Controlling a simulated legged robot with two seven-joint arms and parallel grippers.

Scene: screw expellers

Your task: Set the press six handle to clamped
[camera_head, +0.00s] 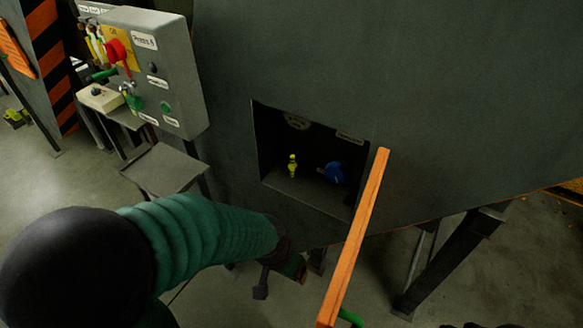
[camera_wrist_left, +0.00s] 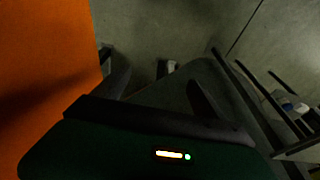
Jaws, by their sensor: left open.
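A grey control box (camera_head: 170,75) labelled "Press 6" stands at the upper left of the head view, with a red knob or handle (camera_head: 119,55) on its yellow plate. A dark recess in the large grey machine wall holds a blue handle-like part (camera_head: 334,172) and a small yellow part (camera_head: 292,166). I cannot tell which is the clamp handle or read its setting. My left gripper (camera_head: 281,281) is low in front of the wall, below the recess and apart from these parts. Its fingers are open and empty in the left wrist view (camera_wrist_left: 157,80). My right gripper is out of view.
A long orange bar (camera_head: 356,235) slants up close to the right of my left gripper. An orange surface (camera_wrist_left: 45,70) fills the left of the wrist view. A small grey shelf (camera_head: 165,168) stands below the control box. Dark machine legs (camera_head: 450,258) stand at right.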

